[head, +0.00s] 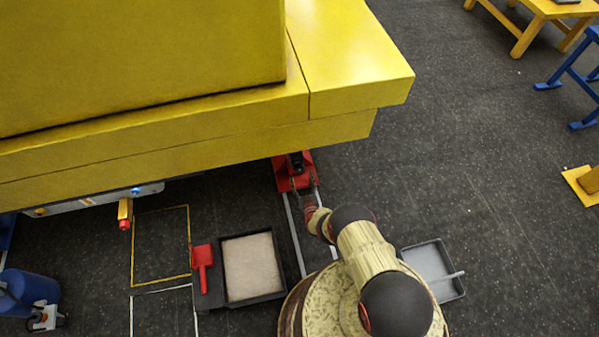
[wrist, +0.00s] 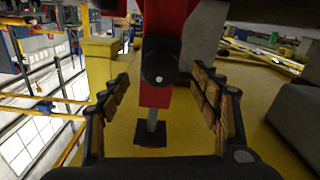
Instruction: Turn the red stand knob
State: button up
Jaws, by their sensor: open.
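The red stand (head: 289,181) is on the floor partly under the yellow boom structure, and its upper part is hidden in the head view. In the wrist view, the red post of the stand (wrist: 156,95) runs down the middle, with a grey rod and a black pad at its end. A dark round knob (wrist: 160,62) sits on the face of the post. My gripper (wrist: 160,77) is open, one finger on each side of the knob and post, with visible gaps. In the head view my gripper (head: 307,197) is small beside the stand, below the structure's edge.
The yellow structure (head: 340,60) overhangs the stand. A black tray with pale filling (head: 250,265), a red scoop (head: 202,265) and a grey tray (head: 430,268) lie near my arm. The floor to the right is largely clear.

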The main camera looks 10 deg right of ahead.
aim_at(300, 171)
jog(key=shift+w+b, duration=0.6)
jog(key=shift+w, duration=1.45)
jog(key=c, duration=1.2)
jog(key=shift+o, duration=0.2)
